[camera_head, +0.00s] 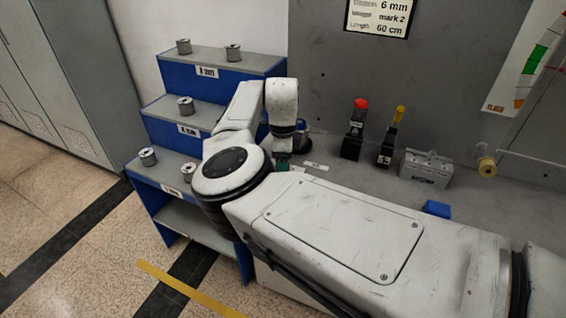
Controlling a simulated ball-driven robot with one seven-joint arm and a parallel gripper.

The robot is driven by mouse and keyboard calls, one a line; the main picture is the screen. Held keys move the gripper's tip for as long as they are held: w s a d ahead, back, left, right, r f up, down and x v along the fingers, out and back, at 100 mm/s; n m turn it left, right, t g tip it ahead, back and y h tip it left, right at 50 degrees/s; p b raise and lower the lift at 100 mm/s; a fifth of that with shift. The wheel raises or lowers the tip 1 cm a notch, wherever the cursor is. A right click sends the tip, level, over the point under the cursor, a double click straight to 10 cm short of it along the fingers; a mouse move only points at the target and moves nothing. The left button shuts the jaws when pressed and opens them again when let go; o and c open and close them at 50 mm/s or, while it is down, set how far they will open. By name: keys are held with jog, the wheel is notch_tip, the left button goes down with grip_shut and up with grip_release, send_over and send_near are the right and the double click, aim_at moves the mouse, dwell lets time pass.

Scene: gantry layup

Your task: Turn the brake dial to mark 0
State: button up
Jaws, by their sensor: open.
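My gripper (283,162) is at the end of my white arm, low over the left part of the grey bench. Only a small teal-green part of it shows below the wrist. A dark, bluish round thing (302,140) shows just right of the wrist, mostly covered by it; it may be the brake dial. No dial face or mark 0 can be read from here. I cannot tell whether the gripper touches anything.
A red-knobbed lever (356,132) and a yellow-knobbed lever (392,136) stand on the bench, beside a grey metal box (426,168). A yellow roller (487,166) and a blue block (437,209) are further right. Blue stepped shelves (213,92) with several spools stand left.

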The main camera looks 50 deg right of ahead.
jog(key=c, duration=1.1)
jog(key=shift+o, duration=0.2)
jog(key=shift+r+n+p, duration=0.1)
jog(key=shift+n+p, duration=0.2)
